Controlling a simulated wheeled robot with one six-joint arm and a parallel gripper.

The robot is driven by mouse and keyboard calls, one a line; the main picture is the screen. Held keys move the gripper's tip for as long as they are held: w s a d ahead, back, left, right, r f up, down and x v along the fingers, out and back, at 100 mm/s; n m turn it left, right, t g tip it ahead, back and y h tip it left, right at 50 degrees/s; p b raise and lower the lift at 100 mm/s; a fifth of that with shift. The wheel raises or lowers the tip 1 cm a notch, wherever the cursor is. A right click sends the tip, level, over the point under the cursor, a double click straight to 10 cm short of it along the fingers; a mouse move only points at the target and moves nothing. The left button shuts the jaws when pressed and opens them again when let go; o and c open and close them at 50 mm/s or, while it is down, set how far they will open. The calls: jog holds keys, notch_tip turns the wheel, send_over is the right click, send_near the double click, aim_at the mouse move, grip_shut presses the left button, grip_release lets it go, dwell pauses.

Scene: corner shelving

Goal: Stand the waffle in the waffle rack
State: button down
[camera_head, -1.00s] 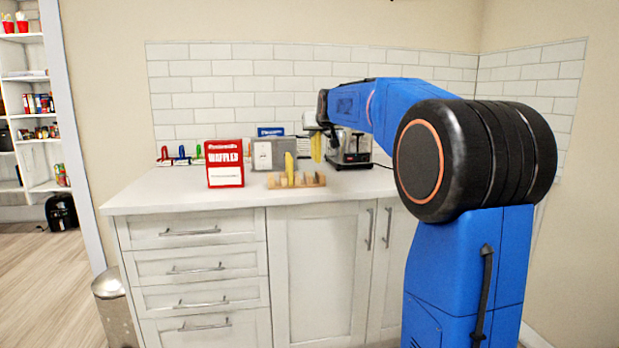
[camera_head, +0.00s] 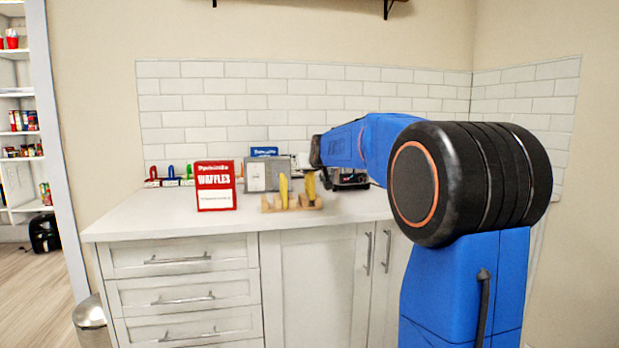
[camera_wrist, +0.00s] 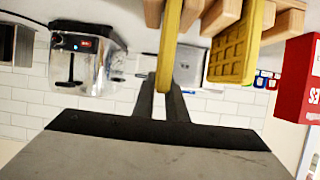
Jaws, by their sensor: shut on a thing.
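The held waffle (camera_head: 310,186) is yellow and roughly upright at the right end of the wooden waffle rack (camera_head: 291,206). In the wrist view the held waffle (camera_wrist: 171,40) is seen edge-on between my fingers and passes beside the rack's wooden blocks (camera_wrist: 220,14). Its lower end is out of that frame, so I cannot tell whether it sits in a slot. My gripper (camera_wrist: 163,98) is shut on it. Another waffle (camera_head: 283,189) stands in the rack to the left, its grid face visible in the wrist view (camera_wrist: 232,48).
A red waffle box (camera_head: 215,186) stands left of the rack. A grey box (camera_head: 266,174) is behind the rack. A silver toaster (camera_wrist: 90,62) stands beside it, partly hidden by my arm in the head view. The white counter (camera_head: 160,225) is clear in front.

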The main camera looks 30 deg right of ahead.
jog(key=shift+f, duration=1.05)
jog(key=shift+f, duration=0.1)
jog(key=c, duration=1.8)
grip_release()
jog(key=shift+o, duration=0.2)
jog(key=shift+s+r, duration=0.1)
jog(key=shift+r, duration=0.1)
jog(key=v, duration=1.2)
jog(key=s+a+f+n+g+y, duration=0.1)
jog(key=s+a+f+g, duration=0.1)
jog(key=s+a+f, duration=0.4)
jog(key=s+a+f+n+g+y, duration=0.1)
jog(key=s+a+f+g, duration=0.2)
jog(key=s+f, duration=1.2)
jog(key=s+a+f+n+g+y, duration=0.1)
jog(key=s+a+f+g, duration=0.2)
jog(key=s+a+f, duration=0.7)
jog(key=s, duration=1)
jog(key=shift+s+y, duration=0.3)
jog(key=shift+s, duration=0.1)
